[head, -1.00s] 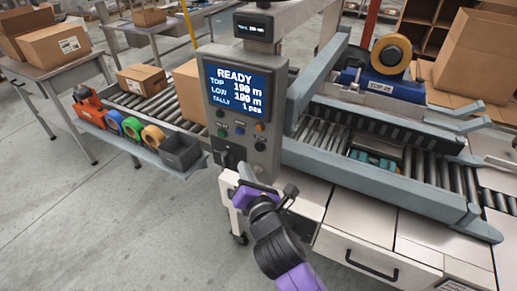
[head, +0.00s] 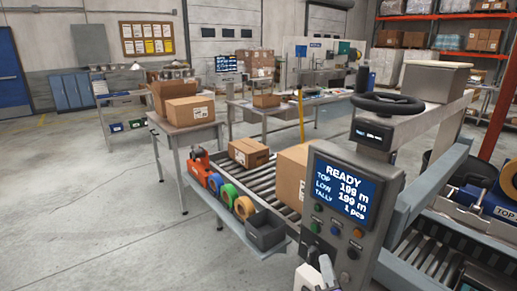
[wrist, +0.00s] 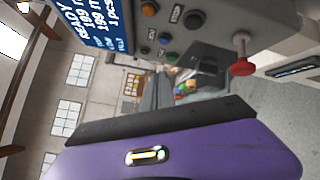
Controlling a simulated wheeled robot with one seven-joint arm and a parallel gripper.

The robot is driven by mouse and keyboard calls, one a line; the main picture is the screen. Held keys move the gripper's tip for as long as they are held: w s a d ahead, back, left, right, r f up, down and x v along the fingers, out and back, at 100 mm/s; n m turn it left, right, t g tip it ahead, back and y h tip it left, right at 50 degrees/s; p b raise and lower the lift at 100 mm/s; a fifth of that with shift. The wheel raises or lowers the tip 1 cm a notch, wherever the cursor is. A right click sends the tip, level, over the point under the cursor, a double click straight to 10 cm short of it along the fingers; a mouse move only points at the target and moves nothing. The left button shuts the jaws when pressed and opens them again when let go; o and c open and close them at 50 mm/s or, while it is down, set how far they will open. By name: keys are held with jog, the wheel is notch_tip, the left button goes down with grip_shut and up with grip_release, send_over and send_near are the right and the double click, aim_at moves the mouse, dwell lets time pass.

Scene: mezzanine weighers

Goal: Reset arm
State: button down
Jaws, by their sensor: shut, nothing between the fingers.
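My gripper (wrist: 155,122) fills the lower part of the wrist view as a purple body with a dark front edge. It is shut and holds nothing. In the head view the panel's blue screen (head: 341,190) reads READY, TOP 199 m, LOW 199 m, TALLY 1 pcs.
A roller conveyor (head: 285,182) with cartons runs behind the panel. A side shelf holds an orange tape dispenser (head: 200,166), tape rolls and a dark bin (head: 265,230). A table with cartons (head: 189,110) stands behind. Grey floor (head: 90,220) is open at left.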

jog(key=s+d+f+m+g, duration=0.1)
jog(key=s+f+m, duration=0.1)
jog(key=s+m, duration=0.9)
jog(key=s+d+f+m+g+y, duration=0.1)
jog(key=s+m, duration=1)
jog(key=s, duration=1.9)
jog(key=shift+s+d+f+g, duration=0.35)
jog(key=shift+d+f+g, duration=0.05)
jog(key=shift+d, duration=0.1)
